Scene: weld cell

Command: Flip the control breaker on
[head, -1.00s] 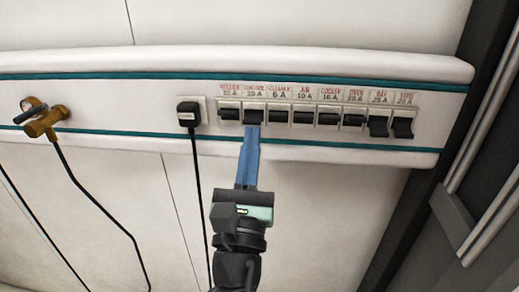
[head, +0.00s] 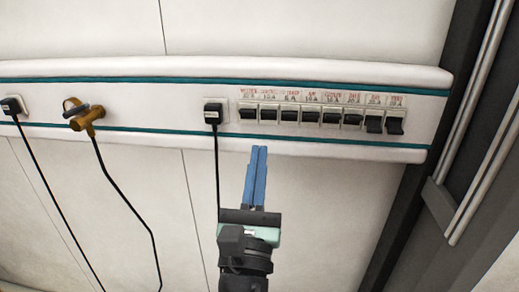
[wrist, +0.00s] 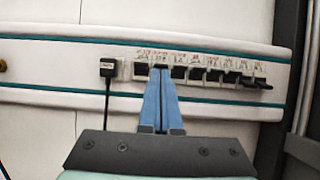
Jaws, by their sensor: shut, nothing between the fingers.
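The control breaker (head: 269,115) is the second from the left in a row of black-toggled breakers on the white wall rail. Its toggle appears to sit in the same position as the welder breaker (head: 248,113) beside it. The two rightmost toggles hang lower. My gripper (head: 259,149) has its blue fingers shut, with nothing between them. In the head view, its tips are below the row, apart from the control breaker. In the wrist view, the fingertips (wrist: 160,71) overlap the control breaker and partly hide it.
A black plug (head: 213,115) with a hanging cable sits just left of the breakers. A brass valve (head: 85,115) with a hose and another plug (head: 12,106) are farther left. A dark post with pale pipes (head: 470,130) stands at the right. The wall below the rail is mostly clear.

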